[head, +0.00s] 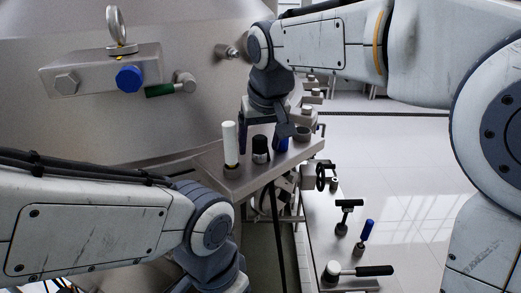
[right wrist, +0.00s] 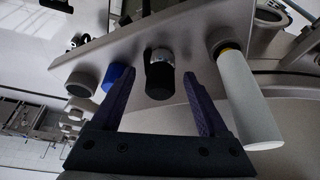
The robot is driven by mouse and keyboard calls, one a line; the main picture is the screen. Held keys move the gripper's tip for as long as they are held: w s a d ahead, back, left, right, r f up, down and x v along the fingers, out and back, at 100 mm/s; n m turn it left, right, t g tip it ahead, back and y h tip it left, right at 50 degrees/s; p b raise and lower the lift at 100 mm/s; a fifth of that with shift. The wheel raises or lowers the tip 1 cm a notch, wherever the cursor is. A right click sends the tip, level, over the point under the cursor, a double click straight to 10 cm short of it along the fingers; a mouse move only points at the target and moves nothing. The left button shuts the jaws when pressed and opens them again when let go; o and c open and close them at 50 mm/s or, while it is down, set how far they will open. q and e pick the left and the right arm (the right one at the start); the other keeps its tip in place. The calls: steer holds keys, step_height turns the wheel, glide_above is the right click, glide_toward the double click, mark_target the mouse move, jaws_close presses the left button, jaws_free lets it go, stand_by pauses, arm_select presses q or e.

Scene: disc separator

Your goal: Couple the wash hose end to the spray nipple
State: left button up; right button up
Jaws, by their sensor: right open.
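My right gripper (head: 264,134) points down over the shelf, its fingers open on either side of a short black cylinder with a silver collar (head: 260,150). In the right wrist view the fingers stand apart, with the black cylinder (right wrist: 160,80) between them and a gap on each side. I cannot tell for sure which part is the wash hose end; this cylinder may be it. My left gripper is out of view.
A white cylinder (head: 230,143) and a blue one (head: 282,145) flank the black one on the shelf (head: 235,180). A steel block (head: 95,73) with a ring and blue knob sticks out at left. A lower bench (head: 325,235) holds handled tools.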

mark_target(259, 137)
jaws_close()
steer(key=shift+r+p, duration=3.25)
steer(key=shift+r, duration=0.45)
steer(key=shift+f, duration=0.1)
